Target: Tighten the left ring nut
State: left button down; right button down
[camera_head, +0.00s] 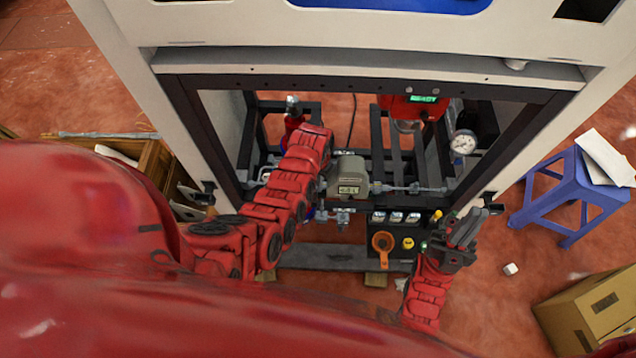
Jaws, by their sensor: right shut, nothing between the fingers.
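The grey pump housing (347,178) with a small lit display sits inside the dispenser frame. A pipe with fittings (400,188) runs from its right side. Its left side, where a left ring nut could be, is covered by my left arm, and I cannot make out that nut. My left arm reaches into the frame, its red wrist (312,142) just left of the housing. Its fingers are hidden, so their state does not show. My right gripper (470,226) is shut and empty, in front of the frame's lower right, right of the control box.
A pressure gauge (463,143) and a red unit (408,108) are at right. A blue stool (570,195) and cardboard box (590,308) stand on the floor, right.

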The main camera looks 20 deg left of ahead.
pick_arm(q)
jog(key=shift+s, duration=0.3)
jog(key=shift+w+r+p, duration=0.1)
jog(key=shift+r+p, duration=0.2)
jog(key=shift+p, duration=0.1)
jog(key=shift+r, duration=0.15)
jog(key=shift+w+r, duration=0.1)
notch_tip(320, 180, up, 2)
jog(key=shift+p, duration=0.75)
notch_tip(320, 180, up, 4)
jog(key=shift+f+p, duration=0.1)
jog(key=shift+p, duration=1)
jog(key=shift+w, duration=0.1)
